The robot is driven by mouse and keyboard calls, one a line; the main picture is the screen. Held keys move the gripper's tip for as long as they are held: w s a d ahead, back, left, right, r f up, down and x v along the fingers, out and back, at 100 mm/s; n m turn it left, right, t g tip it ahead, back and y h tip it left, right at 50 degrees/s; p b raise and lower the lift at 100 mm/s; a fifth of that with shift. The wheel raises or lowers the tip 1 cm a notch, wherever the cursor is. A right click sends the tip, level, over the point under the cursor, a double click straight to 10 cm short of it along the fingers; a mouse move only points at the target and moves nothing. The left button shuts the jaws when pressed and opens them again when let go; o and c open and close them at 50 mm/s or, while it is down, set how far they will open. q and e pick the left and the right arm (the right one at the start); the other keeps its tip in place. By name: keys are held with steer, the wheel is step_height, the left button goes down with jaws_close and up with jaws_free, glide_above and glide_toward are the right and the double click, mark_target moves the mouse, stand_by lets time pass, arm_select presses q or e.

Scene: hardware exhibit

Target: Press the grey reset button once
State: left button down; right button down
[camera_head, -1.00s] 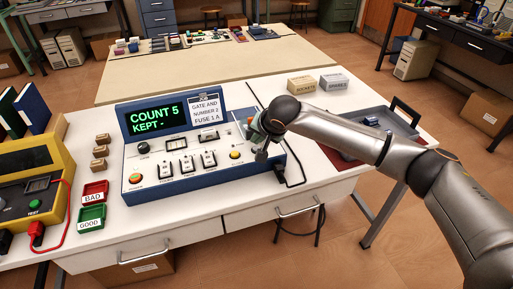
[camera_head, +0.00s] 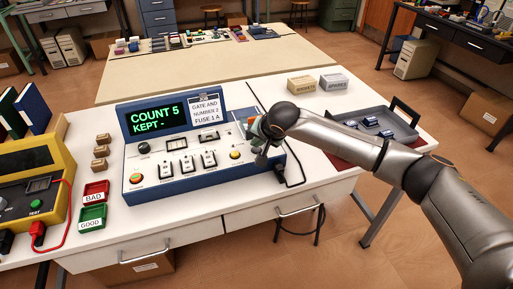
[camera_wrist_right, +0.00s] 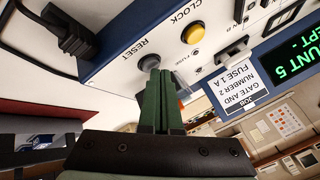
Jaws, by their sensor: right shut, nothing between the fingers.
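The grey reset button (camera_wrist_right: 149,63) is on the white panel of the blue-framed console (camera_head: 190,185), under the label RESET. My right gripper (camera_wrist_right: 156,82) is shut and empty, with its green fingertips right at the button and overlapping part of it in the wrist view. I cannot tell whether they touch or press it. In the head view the right gripper (camera_head: 254,134) is over the console's right end and hides the button. The console display (camera_head: 156,117) reads COUNT 5, KEPT -. My left gripper is not in view.
The yellow clock button (camera_wrist_right: 193,33) is close beside the reset button. A black plug and cable (camera_wrist_right: 68,30) stick out of the console's side. A grey tray (camera_head: 400,134) lies to the right. Red and green bins (camera_head: 92,214) and a yellow tester (camera_head: 50,160) stand to the left.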

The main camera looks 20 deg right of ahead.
mark_target(257, 150)
steer(key=shift+f, duration=0.35)
stand_by(0.4)
steer(key=shift+r+p, duration=0.95)
steer(key=shift+p, duration=0.3)
steer(key=shift+r+p, duration=0.65)
steer(key=shift+p, duration=0.05)
step_height(257, 150, up, 4)
steer(key=p, duration=0.4)
steer(key=shift+f, duration=0.2)
